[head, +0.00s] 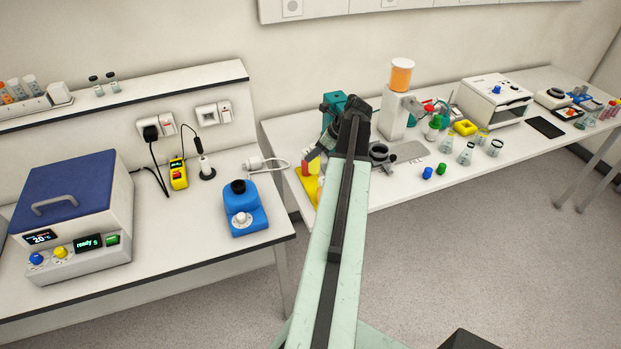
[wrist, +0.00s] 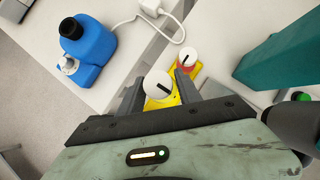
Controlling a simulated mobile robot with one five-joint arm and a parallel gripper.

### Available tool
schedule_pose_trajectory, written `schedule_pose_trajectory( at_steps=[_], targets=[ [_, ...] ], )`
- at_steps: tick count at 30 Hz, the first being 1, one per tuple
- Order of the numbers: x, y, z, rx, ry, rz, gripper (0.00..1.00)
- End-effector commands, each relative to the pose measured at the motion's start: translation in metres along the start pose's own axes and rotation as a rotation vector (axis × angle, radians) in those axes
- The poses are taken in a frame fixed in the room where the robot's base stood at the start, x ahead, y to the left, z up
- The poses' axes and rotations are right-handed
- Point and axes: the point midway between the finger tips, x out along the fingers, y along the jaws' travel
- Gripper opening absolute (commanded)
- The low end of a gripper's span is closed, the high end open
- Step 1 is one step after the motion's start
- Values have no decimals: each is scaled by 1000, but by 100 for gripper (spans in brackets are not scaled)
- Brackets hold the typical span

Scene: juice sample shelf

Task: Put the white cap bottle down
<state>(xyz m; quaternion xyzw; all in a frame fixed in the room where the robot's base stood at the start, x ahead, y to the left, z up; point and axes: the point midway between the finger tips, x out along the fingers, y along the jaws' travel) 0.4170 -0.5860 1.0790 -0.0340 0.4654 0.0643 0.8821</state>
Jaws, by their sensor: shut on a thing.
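My gripper (wrist: 158,80) is shut on a bottle with a round white cap (wrist: 155,82), which has a dark mark on top. The cap shows between the two fingers, and the bottle's body is mostly hidden below it. A yellow holder (wrist: 157,103) shows beneath; I cannot tell whether the held bottle touches it. A second white-capped bottle (wrist: 187,57) with a red body stands at the far end of the yellow holder, just beyond the right finger. In the head view my gripper (head: 315,152) is over the near left end of the right bench, above the yellow holder (head: 308,187).
A blue device (head: 243,210) stands on the left bench, with a white plug and cable (head: 268,163) behind it. A teal block (wrist: 285,45) is close on the right in the wrist view. A gap separates the benches. Blue and green caps (head: 428,173) lie farther right.

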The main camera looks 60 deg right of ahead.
Motion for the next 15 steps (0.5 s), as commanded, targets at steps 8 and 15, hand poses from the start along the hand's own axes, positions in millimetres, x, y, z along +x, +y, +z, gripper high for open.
schedule_pose_trajectory(
  at_steps=[8, 15],
  targets=[
    [39, 0, -26, 0, 0, 0, 0],
    [60, 0, -40, -1, 0, 1, 0]
  ],
)
